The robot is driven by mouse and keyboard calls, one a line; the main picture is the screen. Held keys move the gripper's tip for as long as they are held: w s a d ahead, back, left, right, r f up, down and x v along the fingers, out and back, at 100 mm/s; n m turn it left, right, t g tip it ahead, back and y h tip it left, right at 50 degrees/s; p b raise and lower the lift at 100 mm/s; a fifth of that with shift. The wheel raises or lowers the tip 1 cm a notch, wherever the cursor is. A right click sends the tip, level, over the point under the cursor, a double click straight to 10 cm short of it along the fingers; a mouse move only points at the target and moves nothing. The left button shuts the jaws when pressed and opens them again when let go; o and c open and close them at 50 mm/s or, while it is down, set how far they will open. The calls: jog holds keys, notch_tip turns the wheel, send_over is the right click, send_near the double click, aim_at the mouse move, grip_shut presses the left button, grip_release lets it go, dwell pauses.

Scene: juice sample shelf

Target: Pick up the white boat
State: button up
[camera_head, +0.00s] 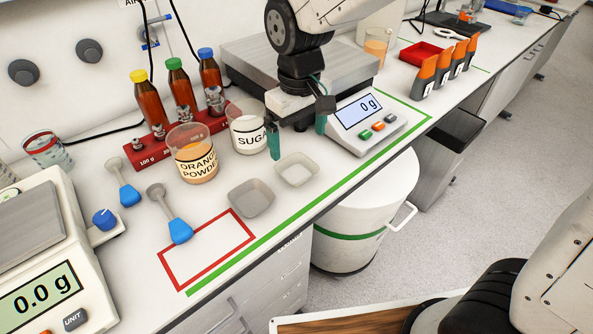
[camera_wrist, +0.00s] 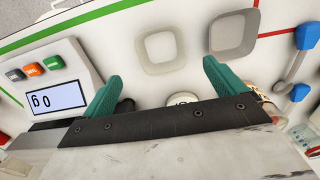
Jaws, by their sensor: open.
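The white boat (camera_head: 299,170) is a small, shallow, empty tray lying flat on the bench, left of the scale with the "0 g" display. A greyer boat (camera_head: 251,198) lies beside it on the left. My gripper (camera_head: 297,132) is open and empty, with its two green fingers spread apart just behind the white boat. In the wrist view, the white boat (camera_wrist: 160,49) shows just beyond the gap between the fingertips (camera_wrist: 161,74), and the grey boat (camera_wrist: 234,34) shows to its right. I cannot tell the exact height of the fingertips.
The sugar beaker (camera_head: 248,132) stands close to my gripper's left finger. The orange powder beaker (camera_head: 194,157) is farther left. The scale's display panel (camera_head: 368,119) is close on the right. Two blue-handled scoops (camera_head: 179,231) lie left. The bench edge is in front.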

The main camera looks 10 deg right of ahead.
aim_at(297, 173)
notch_tip(297, 173, down, 8)
jog(key=shift+a, duration=0.15)
jog(key=c, duration=1)
